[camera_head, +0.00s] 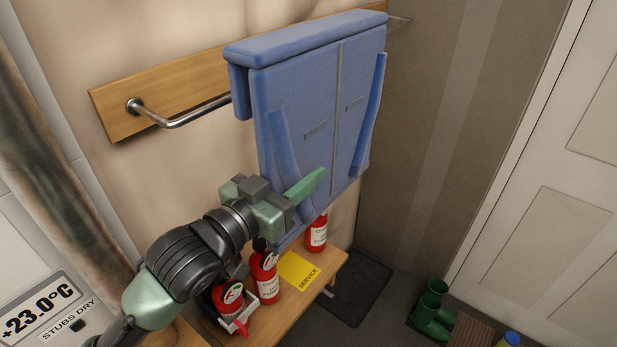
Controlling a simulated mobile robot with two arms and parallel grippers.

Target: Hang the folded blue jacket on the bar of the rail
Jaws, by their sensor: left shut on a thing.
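The folded blue jacket (300,95) hangs at the rail, its top fold at bar height and a shorter flap showing behind its front at the left. The metal bar (195,112) of the rail runs behind the jacket, which hides its middle, so I cannot see exactly how the fold sits on it. The bar is fixed to a wooden board (115,105) on the wall. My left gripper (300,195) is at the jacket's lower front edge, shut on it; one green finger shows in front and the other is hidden. My right gripper is not in view.
Below is a wooden bench (325,265) with red fire extinguishers (265,278) and a yellow service card (297,271). Green boots (431,312) stand on the floor at lower right, near a white door (545,200). A curtain (60,150) hangs at left.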

